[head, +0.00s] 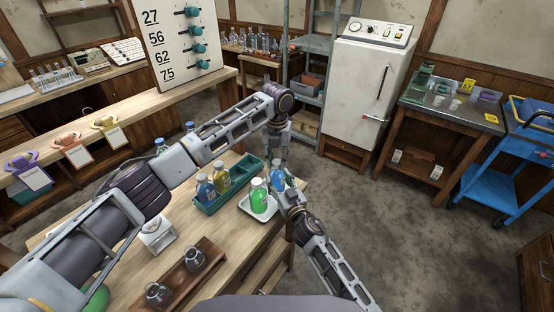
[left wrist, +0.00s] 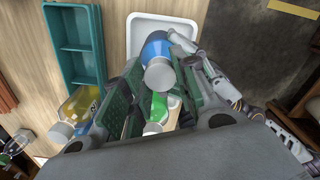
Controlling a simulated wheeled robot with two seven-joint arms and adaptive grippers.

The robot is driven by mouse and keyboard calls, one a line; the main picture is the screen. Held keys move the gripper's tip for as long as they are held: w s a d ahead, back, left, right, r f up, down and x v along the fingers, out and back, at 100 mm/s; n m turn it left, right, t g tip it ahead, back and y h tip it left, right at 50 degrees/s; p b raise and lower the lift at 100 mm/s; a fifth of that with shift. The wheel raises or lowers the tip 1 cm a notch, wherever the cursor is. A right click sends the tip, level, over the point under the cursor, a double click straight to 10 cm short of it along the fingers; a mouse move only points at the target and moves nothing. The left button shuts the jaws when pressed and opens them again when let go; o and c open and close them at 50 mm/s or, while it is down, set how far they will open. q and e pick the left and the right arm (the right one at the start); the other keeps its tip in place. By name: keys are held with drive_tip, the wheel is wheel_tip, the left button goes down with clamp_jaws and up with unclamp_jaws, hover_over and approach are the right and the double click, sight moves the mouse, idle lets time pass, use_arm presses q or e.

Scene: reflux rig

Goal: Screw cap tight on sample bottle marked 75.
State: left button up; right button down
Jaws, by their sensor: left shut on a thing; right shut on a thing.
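A blue bottle (head: 277,180) with a pale cap (left wrist: 159,76) is at the white tray (head: 262,215), beside a green bottle (head: 259,198). My left gripper (head: 280,164) comes down from above and is shut on the cap, with its green pads on either side in the left wrist view. My right gripper (head: 287,190) is shut on the blue bottle's side from the right. The green bottle (left wrist: 157,108) shows between the left fingers in the left wrist view. The number on the blue bottle cannot be read.
A teal rack (head: 211,209) left of the tray holds another blue bottle (head: 206,191) and a yellow bottle (head: 221,176). A board (head: 172,45) lists 27, 56, 62 and 75. A wooden stand (head: 205,270) with glassware is at the table's front.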

use_arm(q)
drive_tip(key=shift+m, duration=2.2)
drive_tip(key=o, duration=0.6)
drive_tip(key=shift+o, duration=0.2)
drive_tip(key=shift+r, duration=0.15)
drive_tip(key=shift+r, duration=2.1)
drive_tip(key=shift+c, duration=0.3)
